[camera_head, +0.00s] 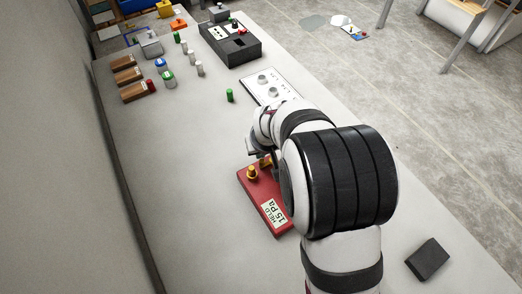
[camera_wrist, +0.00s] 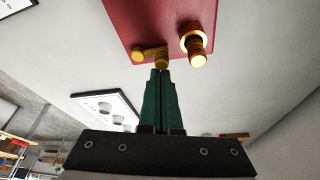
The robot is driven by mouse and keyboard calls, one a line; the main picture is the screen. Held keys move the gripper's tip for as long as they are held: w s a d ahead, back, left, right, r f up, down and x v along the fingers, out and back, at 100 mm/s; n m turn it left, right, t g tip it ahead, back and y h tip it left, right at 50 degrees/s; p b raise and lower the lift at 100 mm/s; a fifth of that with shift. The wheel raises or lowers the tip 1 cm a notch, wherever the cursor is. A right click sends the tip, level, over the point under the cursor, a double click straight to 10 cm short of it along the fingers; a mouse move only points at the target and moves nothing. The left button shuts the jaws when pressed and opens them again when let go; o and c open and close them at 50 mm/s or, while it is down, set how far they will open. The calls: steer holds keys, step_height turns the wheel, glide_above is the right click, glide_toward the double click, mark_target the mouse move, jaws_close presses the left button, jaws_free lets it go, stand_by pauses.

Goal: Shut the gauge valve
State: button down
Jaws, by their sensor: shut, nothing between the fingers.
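A dark red block (camera_head: 257,198) with a white label reading "HELD 15 Pa" (camera_head: 274,214) lies on the table beside my arm. It carries a brass fitting (camera_head: 252,174) and a second brass part, partly hidden by my arm in the head view. In the wrist view the red block (camera_wrist: 155,18) shows a round brass fitting (camera_wrist: 195,47) and, left of it, a brass lever (camera_wrist: 146,54) with a stub. My gripper (camera_wrist: 160,72) is shut and empty. Its dark green fingertips are right at the stub; I cannot tell whether they touch it.
A white panel (camera_head: 262,80) with two round pieces lies beyond my arm, near a green-capped vial (camera_head: 229,95). Farther back stand a dark box (camera_head: 229,50), several vials and brown blocks (camera_head: 129,76). A dark block (camera_head: 427,259) is at right. The left-centre table is clear.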

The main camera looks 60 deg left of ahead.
steer(key=shift+d+n+g, duration=0.2)
steer(key=shift+n+g, duration=0.1)
steer(key=shift+n, duration=0.4)
steer(key=shift+s+d+n+g, duration=0.1)
steer(key=shift+d+n+g, duration=0.15)
steer(key=shift+n, duration=0.65)
steer(key=n, duration=0.2)
steer(key=d+n+g, duration=0.1)
steer(key=n, duration=0.1)
steer(key=shift+g, duration=0.25)
steer(key=n, duration=0.2)
steer(key=d+n+g, duration=0.1)
steer(key=n, duration=0.1)
steer(key=shift+w+h, duration=0.3)
steer(key=n, duration=0.2)
steer(key=n+h, duration=0.1)
steer(key=n, duration=0.1)
steer(key=shift+w+d+g, duration=0.35)
steer(key=shift+g, duration=0.05)
steer(key=shift+a, duration=0.15)
steer(key=shift+w+a, duration=0.3)
steer(key=shift+a, duration=0.3)
